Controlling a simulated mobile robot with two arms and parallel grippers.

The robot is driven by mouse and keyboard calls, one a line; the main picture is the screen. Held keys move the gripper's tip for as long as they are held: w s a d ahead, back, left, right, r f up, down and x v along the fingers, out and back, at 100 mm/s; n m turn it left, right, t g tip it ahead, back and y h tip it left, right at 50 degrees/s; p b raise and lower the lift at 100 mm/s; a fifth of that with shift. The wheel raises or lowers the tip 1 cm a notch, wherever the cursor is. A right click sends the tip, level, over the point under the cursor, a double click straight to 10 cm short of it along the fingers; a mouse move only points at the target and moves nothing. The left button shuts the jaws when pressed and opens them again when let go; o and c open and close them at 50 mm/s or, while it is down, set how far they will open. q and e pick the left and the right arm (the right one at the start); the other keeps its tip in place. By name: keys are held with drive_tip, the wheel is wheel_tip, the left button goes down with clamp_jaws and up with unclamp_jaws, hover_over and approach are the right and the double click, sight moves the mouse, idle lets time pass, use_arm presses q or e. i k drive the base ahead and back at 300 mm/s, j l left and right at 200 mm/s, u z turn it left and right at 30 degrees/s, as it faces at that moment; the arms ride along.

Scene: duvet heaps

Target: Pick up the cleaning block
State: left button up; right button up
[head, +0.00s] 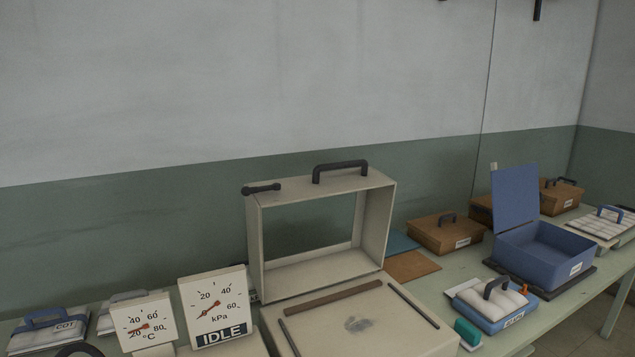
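A small teal-green block (467,332), which looks like the cleaning block, lies on the pale green table (452,262) at the lower right. It is close to the front edge, between the beige machine and a blue tray with white rolls. I cannot read any label on it. Neither of my grippers shows in the head view.
A beige machine (384,328) with a raised frame lid (378,225) stands left of the block. A blue tray of white rolls (483,316) is right of it. An open blue box (545,250) and brown cases (445,235) stand behind. Two dial gauges (146,322) (213,300) stand left.

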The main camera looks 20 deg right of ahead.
sight(470, 337)
drive_tip(key=z, duration=1.6)
